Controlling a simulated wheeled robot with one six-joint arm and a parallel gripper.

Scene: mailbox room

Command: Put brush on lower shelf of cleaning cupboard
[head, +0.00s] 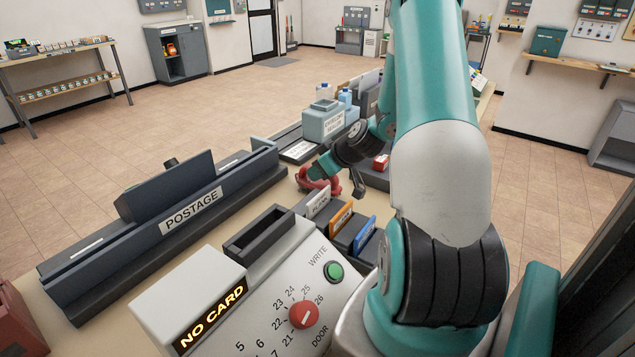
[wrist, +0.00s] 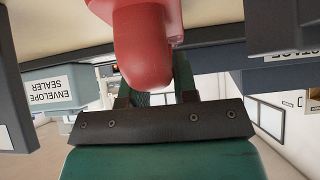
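I cannot pick out a brush for certain in either view. My gripper (head: 322,178) is low over the counter, beyond the upright coloured cards, with a red rounded form at its end. In the wrist view that red rounded form (wrist: 145,50) fills the top middle, in front of the dark bar with screws.
The counter holds a POSTAGE unit (head: 190,208), a NO CARD machine (head: 262,292) and an envelope sealer (head: 323,122), also in the wrist view (wrist: 62,92). A wooden shelf table (head: 70,50) stands at upper left. The tiled floor (head: 215,112) between is clear.

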